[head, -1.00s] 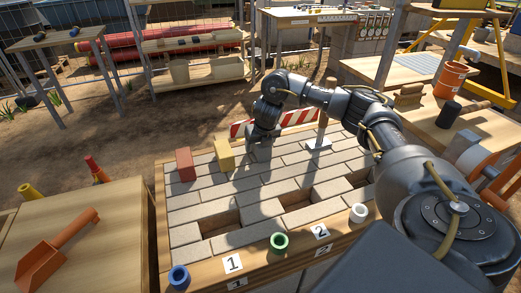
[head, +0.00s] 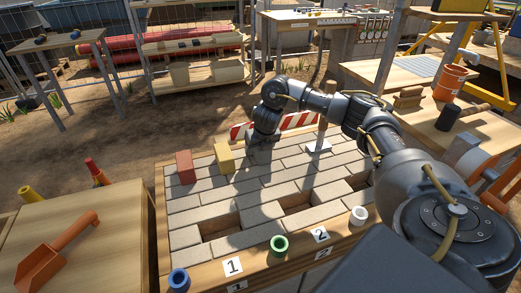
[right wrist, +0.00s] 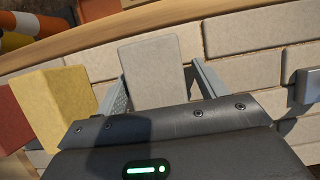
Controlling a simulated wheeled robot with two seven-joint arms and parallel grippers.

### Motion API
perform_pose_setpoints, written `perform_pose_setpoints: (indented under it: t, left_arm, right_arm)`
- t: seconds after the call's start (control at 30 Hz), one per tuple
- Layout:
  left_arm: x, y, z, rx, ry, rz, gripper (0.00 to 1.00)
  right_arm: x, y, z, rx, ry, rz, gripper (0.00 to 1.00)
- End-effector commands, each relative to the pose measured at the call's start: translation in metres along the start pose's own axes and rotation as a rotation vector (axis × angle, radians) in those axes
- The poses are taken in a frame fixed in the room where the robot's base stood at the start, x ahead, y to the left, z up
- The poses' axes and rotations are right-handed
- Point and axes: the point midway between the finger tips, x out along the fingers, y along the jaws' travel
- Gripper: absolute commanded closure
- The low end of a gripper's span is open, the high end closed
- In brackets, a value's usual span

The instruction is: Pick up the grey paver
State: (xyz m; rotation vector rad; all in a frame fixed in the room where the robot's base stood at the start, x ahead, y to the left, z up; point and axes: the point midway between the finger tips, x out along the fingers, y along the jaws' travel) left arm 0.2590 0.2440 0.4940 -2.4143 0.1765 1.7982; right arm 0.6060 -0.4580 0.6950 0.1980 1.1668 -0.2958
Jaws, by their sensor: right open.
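The grey paver (right wrist: 155,72) stands on the paved surface in the right wrist view. My right gripper (right wrist: 160,85) is open, with one finger on each side of the paver. I cannot tell whether the fingers touch it. In the head view my right gripper (head: 259,150) is at the far edge of the paved table, and it largely hides the grey paver there. A yellow paver (head: 224,158) and a red paver (head: 185,167) stand to the left of it. My left gripper is not in view.
The paved table (head: 160,215) has gaps in its near rows, beside labels 1 (head: 233,266) and 2 (head: 320,234). Blue (head: 179,279), green (head: 279,245) and white (head: 358,215) rings sit along its near edge. A striped barrier (head: 300,121) stands behind.

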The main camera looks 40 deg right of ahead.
Motion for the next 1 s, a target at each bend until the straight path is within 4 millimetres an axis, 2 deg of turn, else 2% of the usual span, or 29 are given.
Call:
perform_pose_setpoints:
  t: [0.1,0.6,1.0]
  left_arm:
    - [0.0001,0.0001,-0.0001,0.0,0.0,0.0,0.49]
    - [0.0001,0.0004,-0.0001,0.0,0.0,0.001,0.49]
    - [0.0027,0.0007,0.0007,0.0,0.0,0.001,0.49]
  right_arm:
    - [0.0001,0.0,0.0,0.0,0.0,0.0,0.32]
    - [-0.0011,0.0002,0.0013,0.001,-0.003,0.001,0.96]
    - [-0.0061,0.0001,0.0038,0.001,-0.005,0.001,0.96]
